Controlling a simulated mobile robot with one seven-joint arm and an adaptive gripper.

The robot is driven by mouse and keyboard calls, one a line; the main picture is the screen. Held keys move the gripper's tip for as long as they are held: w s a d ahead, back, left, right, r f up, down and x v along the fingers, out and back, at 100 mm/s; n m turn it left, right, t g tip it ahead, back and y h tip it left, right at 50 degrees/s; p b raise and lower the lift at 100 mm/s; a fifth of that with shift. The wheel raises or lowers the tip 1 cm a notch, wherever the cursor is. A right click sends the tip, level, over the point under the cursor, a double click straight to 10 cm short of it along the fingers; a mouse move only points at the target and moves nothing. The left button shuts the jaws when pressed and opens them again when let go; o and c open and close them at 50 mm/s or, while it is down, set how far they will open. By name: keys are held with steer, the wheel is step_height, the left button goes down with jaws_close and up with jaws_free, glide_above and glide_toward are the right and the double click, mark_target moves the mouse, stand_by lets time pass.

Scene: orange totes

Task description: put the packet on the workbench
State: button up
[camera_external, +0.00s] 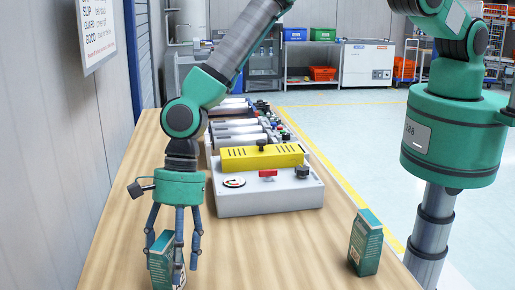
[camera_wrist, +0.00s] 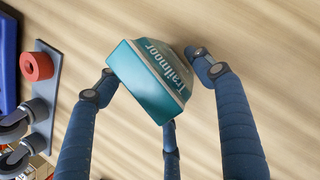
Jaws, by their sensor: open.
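A teal packet (camera_external: 162,264) stands upright on the wooden workbench (camera_external: 112,236) at the near left. My gripper (camera_external: 173,246) points down over it, with its fingers open around the packet. In the wrist view the packet (camera_wrist: 146,84), marked "Trailmoor", lies between the spread fingers of my gripper (camera_wrist: 158,92). I cannot tell whether any finger touches it. A second, similar green packet (camera_external: 366,242) stands upright near the right edge of the workbench, apart from my gripper.
A grey control box (camera_external: 262,199) with a yellow top panel and knobs sits behind my gripper on the bench. Several cylinders (camera_external: 236,130) lie farther back. A wall runs along the left. The bench between the two packets is clear.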

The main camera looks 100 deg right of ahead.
steer(key=v, duration=0.9)
steer(key=shift+r+b, duration=0.2)
steer(key=shift+b, duration=0.25)
steer(key=shift+d, duration=0.1)
stand_by(0.4)
